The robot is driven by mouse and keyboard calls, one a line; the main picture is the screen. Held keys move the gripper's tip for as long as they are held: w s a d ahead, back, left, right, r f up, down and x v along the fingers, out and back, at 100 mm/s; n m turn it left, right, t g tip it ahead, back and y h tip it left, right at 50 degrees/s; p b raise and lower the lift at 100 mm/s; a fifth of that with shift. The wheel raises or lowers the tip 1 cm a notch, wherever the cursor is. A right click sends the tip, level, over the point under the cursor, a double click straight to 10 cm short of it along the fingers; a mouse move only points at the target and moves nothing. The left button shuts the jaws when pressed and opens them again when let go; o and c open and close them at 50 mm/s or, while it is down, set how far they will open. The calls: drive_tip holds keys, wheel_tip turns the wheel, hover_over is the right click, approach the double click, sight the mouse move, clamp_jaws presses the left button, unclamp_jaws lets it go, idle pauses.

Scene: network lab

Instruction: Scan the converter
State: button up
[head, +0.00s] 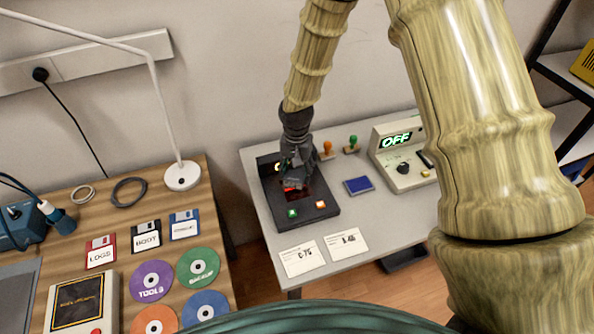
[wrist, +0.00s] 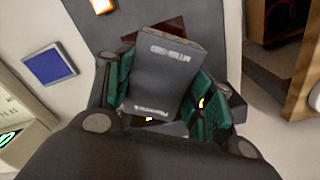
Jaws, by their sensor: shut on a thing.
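The converter (wrist: 168,72) is a dark grey box with pale lettering, seen in the wrist view between the green finger pads. My gripper (wrist: 162,92) is shut on it; the gripper also shows in the head view (head: 296,180), over the black scanner. The scanner (head: 270,200) lies on the grey table, with a dark red window, a green button (head: 292,213) and an orange button (head: 320,205). In the wrist view the converter covers most of the red window (wrist: 215,46). In the head view my gripper largely hides the converter. I cannot tell whether it touches the window.
A blue pad (head: 359,185), two small stamps (head: 327,149) and a device reading OFF (head: 400,165) stand right of the scanner. Two labelled cards (head: 325,250) lie in front. A wooden desk (head: 225,285) with disks and a lamp (head: 182,176) is at left.

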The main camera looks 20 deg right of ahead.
drive_tip(key=shift+r+p, duration=1.95)
drive_tip(key=shift+r, duration=1.05)
drive_tip(key=shift+f, duration=0.15)
